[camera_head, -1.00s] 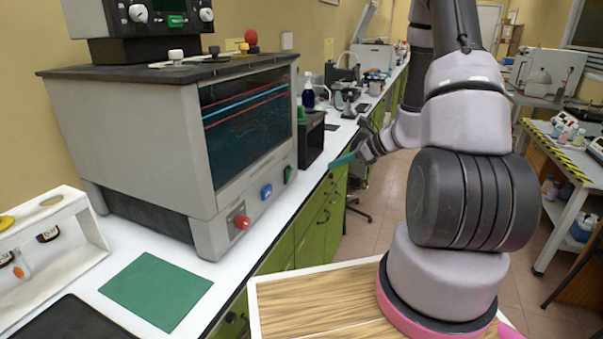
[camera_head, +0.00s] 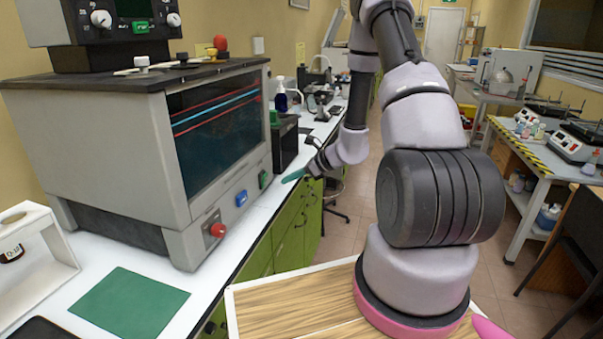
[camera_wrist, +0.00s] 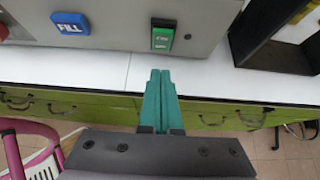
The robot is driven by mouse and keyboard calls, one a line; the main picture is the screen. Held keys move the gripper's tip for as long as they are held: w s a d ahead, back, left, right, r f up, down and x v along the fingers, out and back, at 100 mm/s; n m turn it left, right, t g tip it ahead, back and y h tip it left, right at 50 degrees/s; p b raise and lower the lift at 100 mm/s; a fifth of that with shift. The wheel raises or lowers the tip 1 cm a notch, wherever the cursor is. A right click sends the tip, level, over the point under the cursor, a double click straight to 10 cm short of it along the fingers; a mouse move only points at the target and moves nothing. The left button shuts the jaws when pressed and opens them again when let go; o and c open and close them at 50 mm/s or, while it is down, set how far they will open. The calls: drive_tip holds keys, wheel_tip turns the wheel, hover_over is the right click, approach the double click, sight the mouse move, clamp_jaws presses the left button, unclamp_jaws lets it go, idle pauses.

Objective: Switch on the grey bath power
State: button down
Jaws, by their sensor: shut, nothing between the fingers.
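The grey bath (camera_head: 110,140) is a large grey box with a dark front window, on the white bench at the left. Its lower front has a red knob (camera_head: 217,230), a blue button (camera_head: 241,198) and a green switch (camera_head: 264,179). The wrist view shows the blue button marked FILL (camera_wrist: 71,22) and the green switch (camera_wrist: 162,38) close up; the switch lettering is too small to read surely. My gripper (camera_head: 291,177) is shut and empty, just right of the green switch. In the wrist view its teal fingertips (camera_wrist: 160,73) point at the switch, apart from it.
A dark open-sided box (camera_wrist: 285,45) stands right of the bath. Green drawers (camera_head: 290,235) with handles lie below the bench edge. A green mat (camera_head: 130,302) and a white rack (camera_head: 45,265) are at the near left.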

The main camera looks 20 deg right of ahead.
sight(266, 178)
drive_tip(key=w+a, duration=0.1)
drive_tip(key=a, duration=0.1)
drive_tip(key=w+a, duration=0.2)
drive_tip(key=shift+a+r, duration=0.1)
idle(0.3)
drive_tip(key=shift+w+a+r+g+h, duration=0.2)
drive_tip(key=shift+w+a+g+h, duration=0.1)
drive_tip(key=shift+a+h, duration=0.1)
drive_tip(key=shift+s+d, duration=0.1)
drive_tip(key=shift+d, duration=0.1)
drive_tip(key=shift+r, duration=0.75)
